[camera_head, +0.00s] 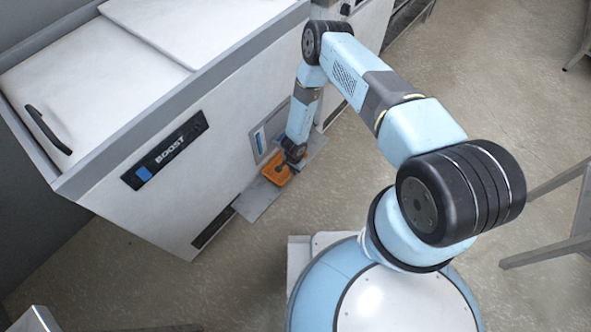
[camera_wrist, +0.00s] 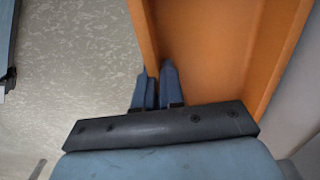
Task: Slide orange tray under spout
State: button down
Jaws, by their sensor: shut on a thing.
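The orange tray (camera_head: 276,174) is a small open box on a grey plate low against the front of the white machine. In the wrist view the tray (camera_wrist: 215,45) fills the upper right, with its inside floor and side walls showing. My gripper (camera_head: 291,158) reaches down to the tray's right side in the head view. In the wrist view my gripper's blue fingers (camera_wrist: 157,85) are close together, one on each side of the tray's left wall, shut on it. I cannot make out the spout; my arm hides part of the machine's front.
The white machine (camera_head: 235,125) with a BOOST label stands at the left. The grey plate (camera_head: 258,203) juts from its base. Another white cabinet (camera_head: 372,40) stands behind. Metal frame legs (camera_head: 545,250) are at the right. The floor (camera_head: 480,90) between is clear.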

jog(key=shift+a, duration=0.1)
jog(key=c, duration=1.2)
grip_release()
jog(key=shift+o, duration=0.2)
notch_tip(320, 180, up, 14)
jog(key=shift+f, duration=0.15)
